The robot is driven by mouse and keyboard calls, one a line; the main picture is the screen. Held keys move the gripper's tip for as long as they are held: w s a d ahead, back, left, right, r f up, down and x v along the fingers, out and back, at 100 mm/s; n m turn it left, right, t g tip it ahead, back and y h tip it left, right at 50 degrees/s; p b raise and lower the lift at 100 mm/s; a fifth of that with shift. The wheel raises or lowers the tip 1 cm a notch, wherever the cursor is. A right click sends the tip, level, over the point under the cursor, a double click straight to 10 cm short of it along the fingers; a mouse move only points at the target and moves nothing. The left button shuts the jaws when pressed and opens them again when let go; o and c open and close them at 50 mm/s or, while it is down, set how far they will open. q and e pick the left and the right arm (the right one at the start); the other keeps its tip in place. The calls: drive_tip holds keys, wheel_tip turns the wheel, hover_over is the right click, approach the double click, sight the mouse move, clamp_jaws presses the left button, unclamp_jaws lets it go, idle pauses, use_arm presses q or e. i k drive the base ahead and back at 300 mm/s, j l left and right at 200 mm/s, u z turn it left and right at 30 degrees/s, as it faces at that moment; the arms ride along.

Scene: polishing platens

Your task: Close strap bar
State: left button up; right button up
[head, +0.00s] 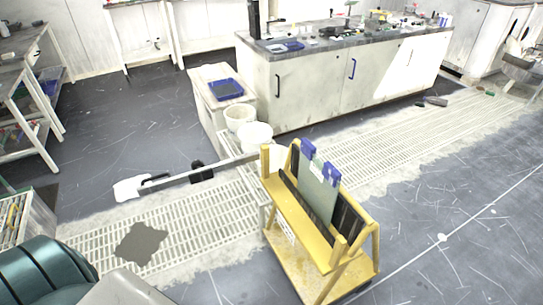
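A yellow A-frame cart (302,225) stands right of the middle in the head view. A grey-green panel (317,188) with blue pads on its top corners leans on it, in front of darker slabs. A long grey bar, seemingly the strap bar (232,165), sticks out to the left from the cart's left post and does not cross the panel. It carries a black block (202,171) and reaches a white end piece (129,188). I cannot make out either gripper in the head view.
White buckets (255,136) and a low stand with a blue tray (226,90) are behind the bar. A long cabinet bench (315,90) stands beyond. Floor grating (190,225) runs under the bar, with a dark patch (140,243). Open floor lies right of the cart.

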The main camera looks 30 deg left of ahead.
sight(199, 175)
drive_tip(key=j+z, duration=0.25)
drive_tip(key=j, duration=0.2)
drive_tip(key=j+z, duration=0.2)
drive_tip(key=j, duration=0.25)
drive_tip(key=j+z, duration=0.25)
drive_tip(key=j, duration=0.15)
drive_tip(key=k+j+z, duration=0.2)
drive_tip(key=j, duration=0.25)
drive_tip(key=j+z, duration=0.25)
drive_tip(key=j, duration=0.15)
drive_tip(key=k+j+z, duration=0.2)
drive_tip(key=j, duration=0.2)
drive_tip(key=k+j+z, duration=0.1)
drive_tip(key=j+z, duration=0.15)
drive_tip(key=j, duration=0.15)
drive_tip(key=k+j, duration=0.2)
drive_tip(key=j, duration=0.2)
drive_tip(key=k+j, duration=0.2)
drive_tip(key=j, duration=0.2)
drive_tip(key=k+j, duration=0.2)
drive_tip(key=j, duration=0.15)
drive_tip(key=k+j, duration=0.15)
drive_tip(key=j, duration=0.25)
drive_tip(key=k+j, duration=0.2)
drive_tip(key=j, duration=0.2)
drive_tip(key=i+j+z, duration=0.55)
drive_tip(key=i+j, duration=0.15)
